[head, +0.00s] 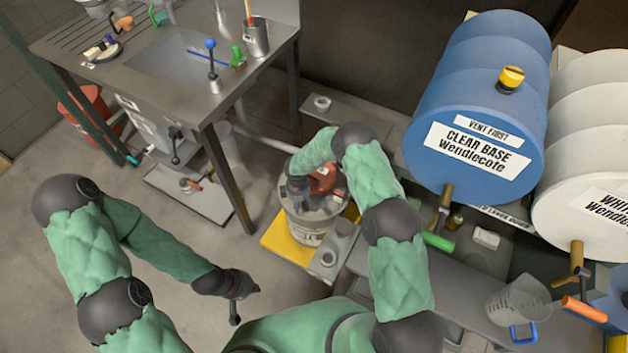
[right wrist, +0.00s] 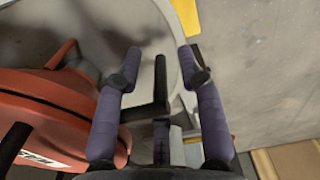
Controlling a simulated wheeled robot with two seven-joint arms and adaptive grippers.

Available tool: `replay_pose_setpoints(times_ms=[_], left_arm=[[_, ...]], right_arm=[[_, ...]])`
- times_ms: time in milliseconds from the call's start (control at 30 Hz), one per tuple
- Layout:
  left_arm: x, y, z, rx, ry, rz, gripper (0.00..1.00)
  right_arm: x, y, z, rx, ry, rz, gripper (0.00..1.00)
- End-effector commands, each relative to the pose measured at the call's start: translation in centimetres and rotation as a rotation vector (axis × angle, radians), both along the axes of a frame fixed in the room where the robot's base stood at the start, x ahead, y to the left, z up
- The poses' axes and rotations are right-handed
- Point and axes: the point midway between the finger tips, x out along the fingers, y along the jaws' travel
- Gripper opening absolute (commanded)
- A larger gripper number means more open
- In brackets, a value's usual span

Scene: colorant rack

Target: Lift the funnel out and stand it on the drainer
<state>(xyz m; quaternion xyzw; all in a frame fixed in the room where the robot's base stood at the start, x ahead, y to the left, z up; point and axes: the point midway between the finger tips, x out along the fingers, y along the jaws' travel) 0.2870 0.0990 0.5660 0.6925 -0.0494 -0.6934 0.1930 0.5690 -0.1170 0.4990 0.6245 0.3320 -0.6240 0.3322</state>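A red-orange funnel-like object (head: 322,180) sits on top of a grey drum (head: 306,228). It fills the left of the right wrist view (right wrist: 50,100), partly cut off, with a white label and dark bars. My right gripper (head: 298,188) is over the drum beside it. In the right wrist view its two fingers (right wrist: 161,62) are spread, with a black L-shaped handle between them and gaps beside it. A grooved draining surface (head: 62,42), apparently the drainer, is on the steel sink bench at upper left. My left gripper (head: 237,300) hangs over the floor, apparently empty; its finger opening is unclear.
The steel bench (head: 190,100) carries a metal pot (head: 255,38) and a blue-knobbed lever (head: 212,62). A clear jug (head: 515,298) is at lower right.

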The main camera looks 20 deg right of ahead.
Motion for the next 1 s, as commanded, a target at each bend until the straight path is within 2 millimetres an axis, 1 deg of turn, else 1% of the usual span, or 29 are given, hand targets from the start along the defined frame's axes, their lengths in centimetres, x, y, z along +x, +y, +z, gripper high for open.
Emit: replay_pose_setpoints(times_ms=[33, 133, 167, 533, 667, 767, 867, 967, 1000], left_arm=[[0.0, 0.0, 0.0, 0.000, 0.000, 0.000, 0.00], [0.0, 0.0, 0.0, 0.000, 0.000, 0.000, 0.00], [0.0, 0.0, 0.0, 0.000, 0.000, 0.000, 0.00], [0.0, 0.0, 0.0, 0.000, 0.000, 0.000, 0.00], [0.0, 0.0, 0.2, 0.000, 0.000, 0.000, 0.00], [0.0, 0.0, 0.7, 0.000, 0.000, 0.000, 0.00], [0.0, 0.0, 1.3, 0.000, 0.000, 0.000, 0.00], [0.0, 0.0, 2.3, 0.000, 0.000, 0.000, 0.00], [0.0, 0.0, 2.5, 0.000, 0.000, 0.000, 0.00]], right_arm=[[0.0, 0.0, 0.0, 0.000, 0.000, 0.000, 0.33], [0.0, 0.0, 0.0, 0.000, 0.000, 0.000, 0.05], [0.0, 0.0, 0.0, 0.000, 0.000, 0.000, 0.00], [0.0, 0.0, 0.1, -0.001, -0.001, 0.000, 0.00], [0.0, 0.0, 0.4, -0.001, -0.001, 0.000, 0.00], [0.1, 0.0, 1.1, -0.001, -0.001, 0.000, 0.00], [0.1, 0.0, 2.2, -0.001, -0.002, 0.000, 0.00], [0.1, 0.0, 3.8, 0.000, -0.002, 0.001, 0.00], [-0.3, 0.5, 4.3, -0.001, -0.001, 0.003, 0.00]])
